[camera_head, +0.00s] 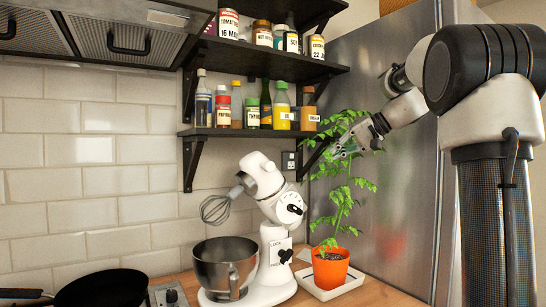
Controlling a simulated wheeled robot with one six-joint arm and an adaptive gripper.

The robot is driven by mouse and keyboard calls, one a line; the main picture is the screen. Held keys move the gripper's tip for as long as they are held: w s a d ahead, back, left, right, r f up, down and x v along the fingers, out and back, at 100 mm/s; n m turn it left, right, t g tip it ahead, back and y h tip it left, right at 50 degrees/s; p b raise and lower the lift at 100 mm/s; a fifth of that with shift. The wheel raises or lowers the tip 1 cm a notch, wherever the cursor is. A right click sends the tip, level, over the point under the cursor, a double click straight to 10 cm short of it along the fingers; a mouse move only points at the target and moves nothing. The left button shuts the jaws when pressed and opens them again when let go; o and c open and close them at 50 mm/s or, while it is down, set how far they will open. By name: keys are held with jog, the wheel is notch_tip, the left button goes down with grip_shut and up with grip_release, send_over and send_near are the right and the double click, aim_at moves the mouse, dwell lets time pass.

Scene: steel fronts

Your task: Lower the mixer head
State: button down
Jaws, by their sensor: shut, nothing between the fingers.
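A white stand mixer (277,240) stands on the wooden counter. Its head (262,176) is tilted up, with a wire whisk (216,209) hanging out over the left side. A steel bowl (225,264) sits on the mixer's base below the whisk. A dark knob (285,256) shows on the stand near the word "LOCK". My gripper (340,153) is shut and empty, up and to the right of the mixer head, in front of the plant's upper leaves. It is apart from the mixer.
A plant in an orange pot (330,268) on a white tray (348,284) stands right of the mixer. Shelves (262,131) with bottles and cans hang above. A black pan (102,288) is at lower left. A steel fridge (390,200) stands at right.

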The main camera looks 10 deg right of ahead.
jog(key=a+r+n+y, duration=0.2)
jog(key=a+r, duration=0.2)
jog(key=r, duration=0.2)
jog(key=w+a+f, duration=0.3)
jog(key=a+f, duration=0.3)
jog(key=a, duration=0.4)
jog(key=shift+w+a+f, duration=0.25)
jog(key=shift+a+f, duration=0.1)
jog(key=shift+f, duration=0.05)
jog(key=shift+a, duration=0.15)
